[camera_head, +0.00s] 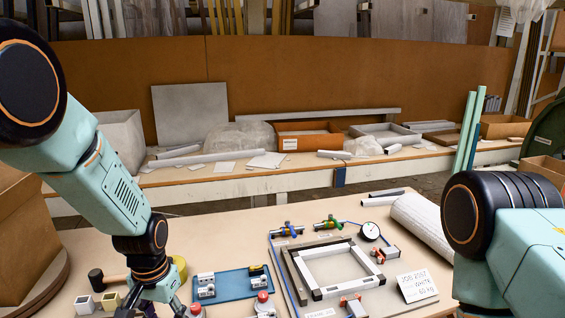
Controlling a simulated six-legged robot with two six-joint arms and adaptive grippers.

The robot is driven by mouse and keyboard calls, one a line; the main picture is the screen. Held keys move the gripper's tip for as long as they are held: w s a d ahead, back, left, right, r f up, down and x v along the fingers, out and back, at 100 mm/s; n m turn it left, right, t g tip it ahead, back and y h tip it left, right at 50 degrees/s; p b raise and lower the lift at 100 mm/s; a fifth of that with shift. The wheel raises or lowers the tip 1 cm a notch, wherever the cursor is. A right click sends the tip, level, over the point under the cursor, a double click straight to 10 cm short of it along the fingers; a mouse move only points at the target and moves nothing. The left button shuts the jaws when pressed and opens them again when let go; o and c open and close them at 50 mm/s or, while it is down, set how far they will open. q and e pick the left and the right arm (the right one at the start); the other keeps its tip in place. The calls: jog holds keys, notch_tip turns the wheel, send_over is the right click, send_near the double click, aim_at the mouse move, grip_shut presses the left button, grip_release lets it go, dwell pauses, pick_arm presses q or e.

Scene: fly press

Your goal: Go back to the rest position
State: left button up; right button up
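My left arm comes in from the upper left and reaches down to the table. My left gripper (152,304) is at the bottom edge, beside the blue tray. Its finger linkages show, but the tips are cut off by the picture edge, so I cannot see whether it is open or holds anything. My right arm shows as a black joint and a pale green link at the right edge. Its gripper is out of view.
A worktable (225,228) carries a blue tray (233,285) with small blocks, a square frame fixture (300,277), a round gauge (370,231), a handwritten card (417,286) and a white roll (424,222). A mallet (96,280) lies left. A cluttered bench (250,182) stands behind.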

pick_arm(q)
jog(key=s+d+f+n+t+b, duration=0.1)
jog(key=s+f+n+t+b, duration=0.15)
jog(key=s+f+b, duration=0.7)
jog(key=s+f+g+b, duration=0.1)
jog(key=s+f, duration=0.7)
jog(key=s, duration=0.2)
jog(key=s+f+g+b, duration=0.1)
jog(key=s+f, duration=0.7)
jog(key=s, duration=0.3)
jog(key=shift+s+f, duration=0.2)
jog(key=shift+f, duration=0.1)
pick_arm(e)
notch_tip(320, 180, down, 12)
jog(key=shift+s, duration=0.2)
pick_arm(q)
jog(key=shift+g, duration=0.25)
pick_arm(e)
jog(key=shift+d, duration=0.1)
